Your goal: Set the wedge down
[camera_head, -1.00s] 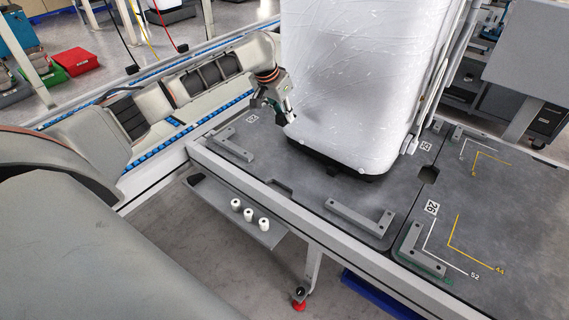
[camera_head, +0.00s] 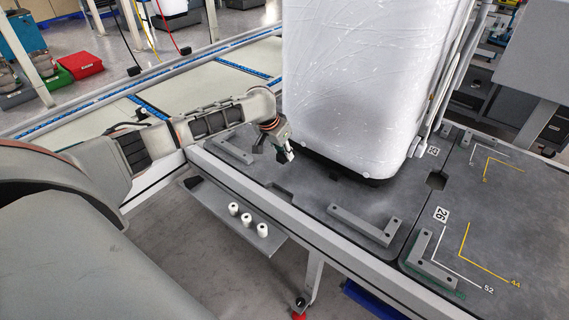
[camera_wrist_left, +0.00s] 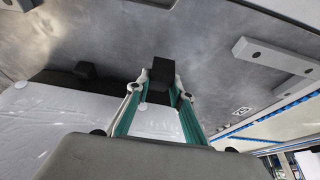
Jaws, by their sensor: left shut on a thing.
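The wedge (camera_wrist_left: 161,72) is a small black block between the fingertips of my left gripper (camera_wrist_left: 162,88) in the left wrist view. The green-sided fingers are shut on it, with the grey deck behind it. In the head view my left gripper (camera_head: 286,152) is at the lower left corner of a tall white wrapped load (camera_head: 360,80), low over the deck. I cannot tell whether the wedge touches the deck. A second black block (camera_wrist_left: 85,70) sits against the load's dark base in the wrist view. My right gripper is not in view.
The grey deck (camera_head: 300,185) carries raised corner brackets, one (camera_head: 365,226) in front of the load and another (camera_head: 233,150) left of it. Three white cylinders (camera_head: 247,219) stand on a lower shelf. The deck between load and front bracket is clear.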

